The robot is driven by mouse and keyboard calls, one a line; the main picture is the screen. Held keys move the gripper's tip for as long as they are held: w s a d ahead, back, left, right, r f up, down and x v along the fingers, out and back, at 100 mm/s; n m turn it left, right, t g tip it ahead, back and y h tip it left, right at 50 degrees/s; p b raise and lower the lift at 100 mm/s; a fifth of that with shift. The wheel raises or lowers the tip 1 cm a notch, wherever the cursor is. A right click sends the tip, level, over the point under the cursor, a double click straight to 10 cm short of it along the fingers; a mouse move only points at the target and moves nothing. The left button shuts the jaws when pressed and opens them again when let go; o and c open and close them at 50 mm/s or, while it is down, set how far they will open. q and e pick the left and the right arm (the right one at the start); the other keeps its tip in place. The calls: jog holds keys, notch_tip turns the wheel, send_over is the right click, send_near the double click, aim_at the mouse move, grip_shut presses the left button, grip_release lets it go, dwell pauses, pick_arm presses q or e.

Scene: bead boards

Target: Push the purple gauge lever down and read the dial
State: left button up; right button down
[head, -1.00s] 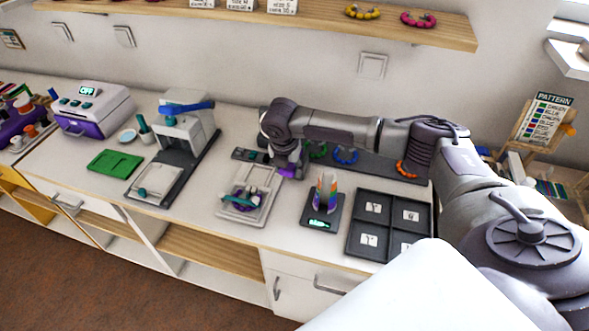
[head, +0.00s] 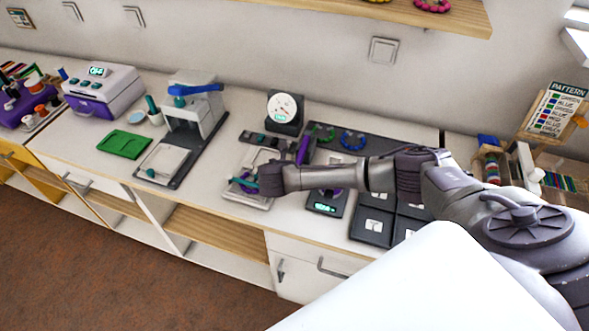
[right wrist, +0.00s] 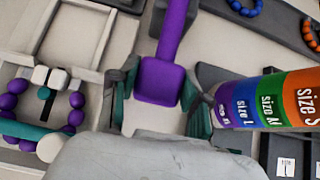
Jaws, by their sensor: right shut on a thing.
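The purple gauge lever (head: 303,150) stands tilted in the head view, just right of and below the gauge's round white dial (head: 284,106). The dial faces me, but its markings are too small to read. In the right wrist view, the lever's broad purple end (right wrist: 160,80) sits between the two fingers of my right gripper (right wrist: 155,98), which is shut on it. In the head view my right forearm and wrist hide the fingers and the lever's lower end. My left gripper is not in view.
A multicoloured size cylinder (right wrist: 268,98) stands close right of my right fingers. A purple bead bracelet (right wrist: 72,117) and a teal rod (right wrist: 25,130) lie to the left. A dark sorting tray (head: 371,229) and a press (head: 190,115) flank the work area.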

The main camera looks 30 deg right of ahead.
jog(key=shift+s+f, duration=0.1)
jog(key=shift+f, duration=0.05)
jog(key=c, duration=0.5)
grip_release()
jog(key=v, duration=1.2)
